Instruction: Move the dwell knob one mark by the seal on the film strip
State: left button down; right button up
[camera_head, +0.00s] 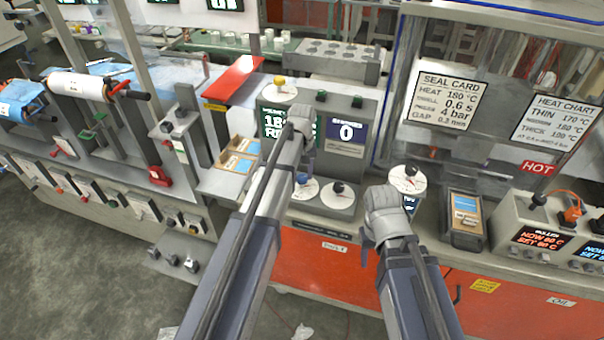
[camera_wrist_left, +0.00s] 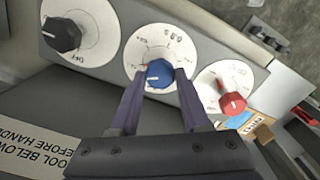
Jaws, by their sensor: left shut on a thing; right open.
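In the left wrist view a blue knob (camera_wrist_left: 159,74) with a white pointer line sits on a white dial (camera_wrist_left: 150,46) with figures around it. My left gripper (camera_wrist_left: 159,84) is shut on this blue knob, one finger on each side. In the head view the blue knob (camera_head: 301,179) is partly hidden behind my left gripper (camera_head: 303,130). A red knob (camera_wrist_left: 232,103) and a black knob (camera_wrist_left: 62,35) flank it on their own dials. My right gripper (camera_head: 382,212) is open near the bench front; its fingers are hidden. I cannot make out a sealed film strip.
A seal card (camera_head: 446,100) reads heat 180 °C, dwell 0.6 s, 4 bar. A blue display (camera_head: 346,133) shows 0. Film rolls (camera_head: 76,86) stand at the left.

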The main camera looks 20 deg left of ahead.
pick_arm(q)
jog(key=shift+m, duration=0.3)
jog(key=m, duration=0.4)
jog(key=shift+m, duration=0.4)
jog(key=m, duration=0.5)
jog(key=shift+d+m, duration=0.1)
jog(key=shift+m, duration=0.6)
jog(key=shift+c, duration=1.9)
grip_release()
